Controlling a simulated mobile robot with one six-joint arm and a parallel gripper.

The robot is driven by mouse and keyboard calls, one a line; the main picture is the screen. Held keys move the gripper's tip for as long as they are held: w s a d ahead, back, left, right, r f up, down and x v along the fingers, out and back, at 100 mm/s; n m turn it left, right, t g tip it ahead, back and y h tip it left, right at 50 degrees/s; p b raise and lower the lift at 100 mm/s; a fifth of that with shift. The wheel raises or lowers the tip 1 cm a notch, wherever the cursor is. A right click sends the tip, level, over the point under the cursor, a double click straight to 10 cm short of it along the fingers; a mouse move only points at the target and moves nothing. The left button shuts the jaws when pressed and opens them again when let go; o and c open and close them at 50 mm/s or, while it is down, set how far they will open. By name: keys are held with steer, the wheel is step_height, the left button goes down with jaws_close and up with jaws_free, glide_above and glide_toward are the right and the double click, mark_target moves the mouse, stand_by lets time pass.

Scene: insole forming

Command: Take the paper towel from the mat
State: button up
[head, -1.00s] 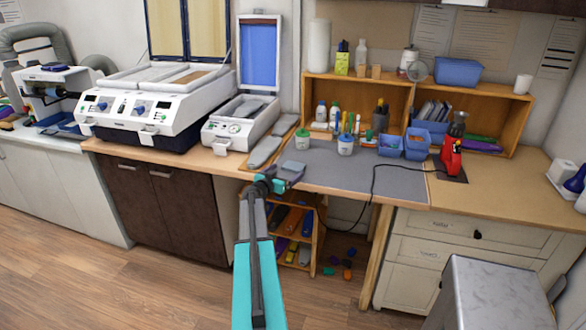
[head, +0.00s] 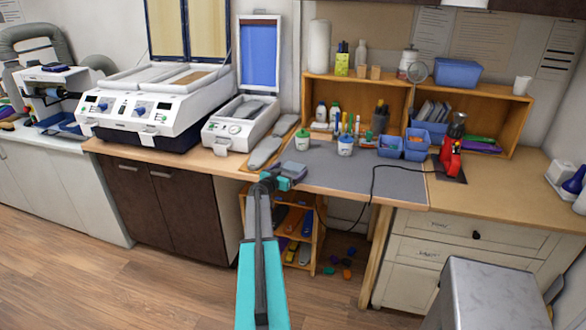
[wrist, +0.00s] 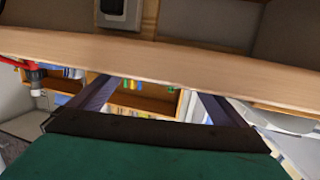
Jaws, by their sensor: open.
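A grey mat (head: 385,183) covers the middle of the bench top. I make out no paper towel lying on its visible part; the area behind my gripper is hidden. A white roll that looks like paper towel (head: 319,47) stands upright on top of the wooden shelf, behind the mat. My gripper (head: 296,171) is at the mat's front left corner in the head view. In the wrist view my gripper (wrist: 155,95) is open, its two dark fingers spread apart with nothing seen held between them.
Two white jars, one green-lidded (head: 302,141) and one blue-lidded (head: 345,146), stand on the mat's back left. Blue bins (head: 416,146) and a red device (head: 451,158) with a black cable stand to the right. Grey insole shapes (head: 265,151) lie left. The mat's middle is mostly clear.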

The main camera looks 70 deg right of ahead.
steer(key=shift+s+d+f, duration=0.1)
steer(key=shift+d, duration=0.55)
steer(key=c, duration=1.1)
